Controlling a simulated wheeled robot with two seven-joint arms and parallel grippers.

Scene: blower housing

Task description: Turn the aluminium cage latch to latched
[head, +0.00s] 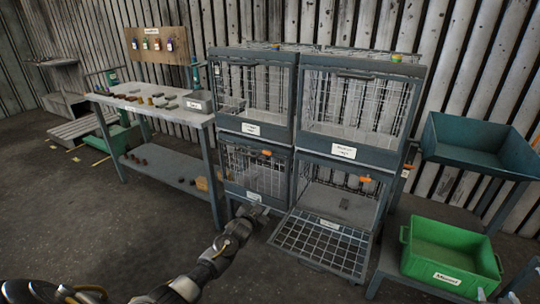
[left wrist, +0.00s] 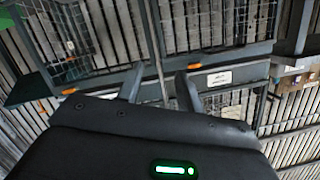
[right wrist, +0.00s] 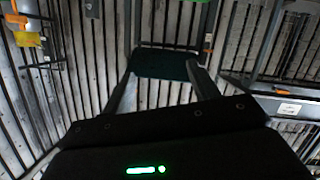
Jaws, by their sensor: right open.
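Wire cages stand in a two-by-two block, and their labels are too small to read surely, so I cannot tell which is aluminium. The lower left cage (head: 255,178) looks closed, with an orange latch (head: 266,153) at its top edge. The lower right cage (head: 338,200) has its mesh door (head: 322,243) folded down and an orange latch (head: 366,180) inside its frame. My left gripper (head: 252,211) is in front of the lower left cage's bottom. In the left wrist view, its fingers (left wrist: 160,90) are apart and empty. My right gripper (right wrist: 163,92) is open and empty.
A workbench (head: 150,108) with small parts and a metal bin stands left. A green crate (head: 450,260) and a teal bin (head: 478,145) stand right. The lowered door sticks out over the floor. The floor (head: 90,220) at left is clear.

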